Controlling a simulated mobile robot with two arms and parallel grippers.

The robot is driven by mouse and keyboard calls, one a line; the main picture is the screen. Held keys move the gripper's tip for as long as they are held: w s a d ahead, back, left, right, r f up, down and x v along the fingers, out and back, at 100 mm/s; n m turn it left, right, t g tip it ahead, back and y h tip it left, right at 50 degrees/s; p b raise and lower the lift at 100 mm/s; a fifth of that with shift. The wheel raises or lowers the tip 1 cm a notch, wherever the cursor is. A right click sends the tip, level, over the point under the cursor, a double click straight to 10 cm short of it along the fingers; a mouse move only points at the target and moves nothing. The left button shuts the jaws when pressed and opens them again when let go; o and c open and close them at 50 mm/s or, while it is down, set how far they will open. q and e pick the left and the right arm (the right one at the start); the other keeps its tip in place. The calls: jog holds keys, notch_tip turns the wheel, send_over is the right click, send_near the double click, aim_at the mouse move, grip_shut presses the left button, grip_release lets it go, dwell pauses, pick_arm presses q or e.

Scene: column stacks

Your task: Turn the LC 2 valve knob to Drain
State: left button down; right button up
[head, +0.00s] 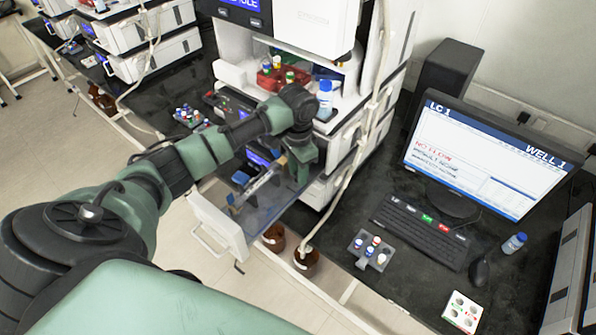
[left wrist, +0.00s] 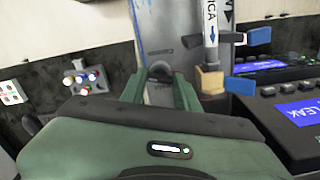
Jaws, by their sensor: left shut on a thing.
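My left gripper (head: 301,172) reaches down over the pulled-out drawer (head: 217,222) of the middle instrument. In the left wrist view its green fingers (left wrist: 160,92) are closed around a dark rounded knob (left wrist: 160,70) in front of a grey panel. The fingers hide most of the knob, and I cannot read its pointer or position labels. A column with blue handles (left wrist: 210,38) stands to the right of the fingers; it also shows in the head view (head: 258,184). My right gripper is out of view.
A monitor (head: 480,165) reading LC 1 and NO FLOW stands at right behind a keyboard (head: 418,230). A small vial rack (head: 371,254) sits near the bench edge. A display (left wrist: 295,112) reads LEAK at the right.

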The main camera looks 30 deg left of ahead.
pick_arm(q)
jog(key=n, duration=0.5)
jog(key=shift+n, duration=0.3)
jog(key=n, duration=0.5)
jog(key=shift+r+n, duration=0.1)
jog(key=shift+n, duration=0.3)
jog(key=shift+w, duration=0.1)
jog(key=c, duration=1)
grip_release()
jog(key=shift+c, duration=0.2)
jog(key=shift+r, duration=0.3)
notch_tip(320, 180, up, 7)
jog(key=shift+r+b, duration=0.1)
jog(key=shift+b, duration=0.6)
